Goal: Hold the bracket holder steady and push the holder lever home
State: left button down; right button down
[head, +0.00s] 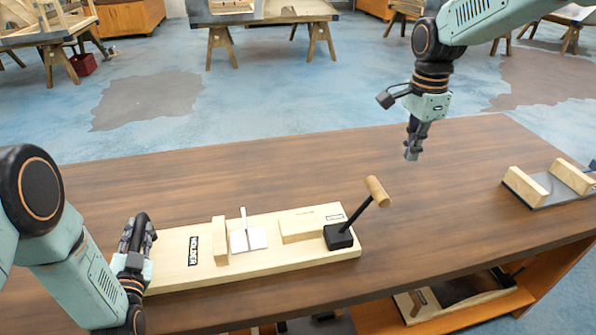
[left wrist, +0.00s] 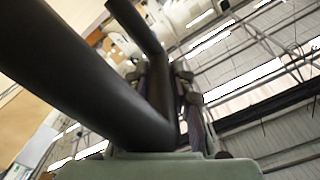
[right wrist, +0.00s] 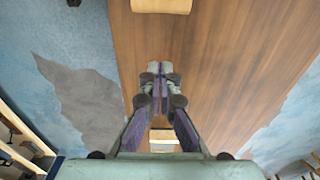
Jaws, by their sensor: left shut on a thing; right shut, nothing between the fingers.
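The bracket holder (head: 185,258) is a long pale wooden board on the brown table, with upright blocks and a white metal bracket (head: 248,238) between them. The holder lever (head: 360,211) rises from a black base at its right end. It leans up to the right and ends in a wooden grip (head: 377,191). My left gripper (head: 143,232) is shut on the black handle (head: 136,226) at the board's left end; the black bar (left wrist: 95,90) fills much of the left wrist view. My right gripper (head: 412,155) is shut and empty in the air, above and beyond the lever grip.
A grey plate with two wooden blocks (head: 548,184) stands at the table's right end. The table (head: 300,165) behind the holder is clear. A lower shelf (head: 455,310) carries other parts. In the right wrist view, a pale wooden piece (right wrist: 161,5) shows at the top edge.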

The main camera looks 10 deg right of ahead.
aim_at(381, 187)
notch_tip(381, 187, down, 10)
jog(key=a, duration=0.1)
jog(key=a+r, duration=0.1)
jog(key=a, duration=0.1)
jog(key=shift+a+r, duration=0.15)
jog(key=shift+a, duration=0.05)
jog(key=shift+a, duration=0.1)
dwell(0.4)
jog(key=shift+a+r+h, duration=0.7)
jog(key=shift+a+h, duration=0.1)
jog(key=shift+a, duration=0.25)
jog(key=a+r+h, duration=0.1)
jog(key=a, duration=1.2)
jog(key=shift+a+r, duration=0.2)
jog(key=shift+a, duration=0.1)
